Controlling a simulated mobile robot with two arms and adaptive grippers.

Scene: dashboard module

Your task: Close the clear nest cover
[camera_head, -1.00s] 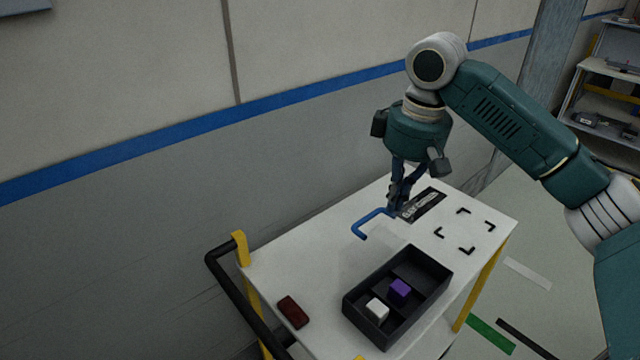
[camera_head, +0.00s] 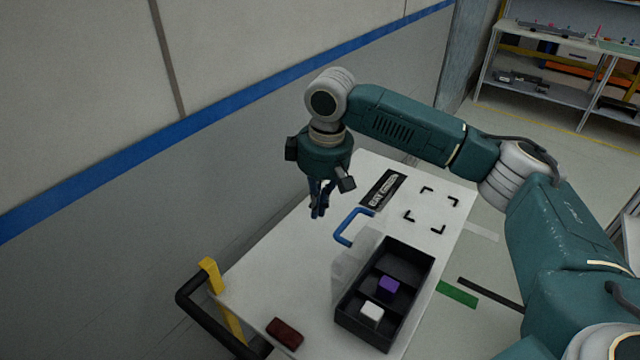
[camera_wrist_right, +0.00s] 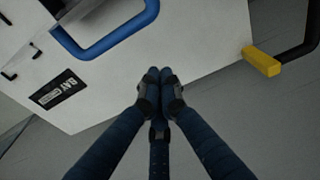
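The clear cover (camera_head: 348,268) is a faint see-through panel. It stands raised along the left side of the black nest box (camera_head: 427,262) in the head view. Its blue U-shaped handle (camera_head: 339,236) sticks up at the top edge and also shows in the right wrist view (camera_wrist_right: 104,45). The box is uncovered, with a purple cube (camera_head: 389,285) and a white cube (camera_head: 371,312) in its compartments. My right gripper (camera_head: 318,214) points down, left of and apart from the handle; its fingertips (camera_wrist_right: 160,76) are together with nothing between them. My left gripper is not in view.
The white cart top (camera_head: 262,268) carries a dark red block (camera_head: 285,333), a black label (camera_head: 383,188) and black corner marks (camera_head: 432,209). A yellow-and-black push handle (camera_head: 211,275) is at the front left. The wall stands close behind the left edge.

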